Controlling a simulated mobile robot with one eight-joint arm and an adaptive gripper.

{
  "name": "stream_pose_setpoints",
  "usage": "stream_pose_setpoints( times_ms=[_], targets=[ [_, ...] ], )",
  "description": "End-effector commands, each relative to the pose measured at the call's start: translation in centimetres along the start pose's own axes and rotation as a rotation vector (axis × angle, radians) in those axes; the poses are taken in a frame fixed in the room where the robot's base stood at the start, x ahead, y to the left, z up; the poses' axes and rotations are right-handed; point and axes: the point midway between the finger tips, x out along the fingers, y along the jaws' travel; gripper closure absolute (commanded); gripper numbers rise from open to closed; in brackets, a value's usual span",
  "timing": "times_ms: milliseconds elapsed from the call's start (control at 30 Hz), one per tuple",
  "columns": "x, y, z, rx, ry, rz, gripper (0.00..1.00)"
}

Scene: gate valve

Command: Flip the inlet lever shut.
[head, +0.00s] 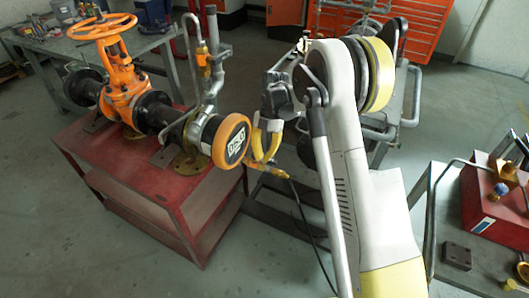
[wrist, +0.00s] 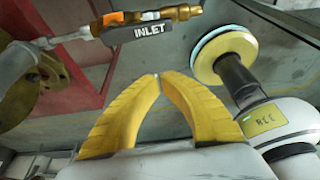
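The brass inlet valve (wrist: 182,13) shows at the top of the wrist view, with an orange part on its left. A dark bar marked INLET (wrist: 149,31) lies along it, nearly parallel to the pipe; I cannot tell whether this is the lever itself or a label. In the head view the brass fitting (head: 268,170) sticks out beside the orange-rimmed pipe end. My gripper (wrist: 159,76) has its yellow fingertips together, with nothing seen between them. The tips are apart from the INLET bar in the picture. In the head view my gripper (head: 264,158) is close to the fitting, partly overlapping it.
The red stand (head: 130,165) carries the pipe and an orange handwheel valve (head: 118,80). A black hose (head: 308,225) hangs from the fitting. A bench with a red box (head: 480,195) stands at the right. Open floor lies in front of the stand.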

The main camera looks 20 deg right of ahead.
Motion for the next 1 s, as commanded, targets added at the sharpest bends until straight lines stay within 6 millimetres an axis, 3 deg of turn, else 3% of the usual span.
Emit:
stream_pose_setpoints(
  times_ms=[100, 267, 500, 1000],
  targets=[
    [3.1, 0.0, 0.1, -0.001, 0.0, 0.0, 1.0],
    [6.1, 0.0, 0.5, 0.0, -0.001, 0.0, 1.0],
    [4.5, 0.1, 3.6, 0.0, 0.0, 0.001, 1.0],
    [4.0, 0.0, 4.0, 0.003, 0.0, 0.001, 1.0]
  ],
)
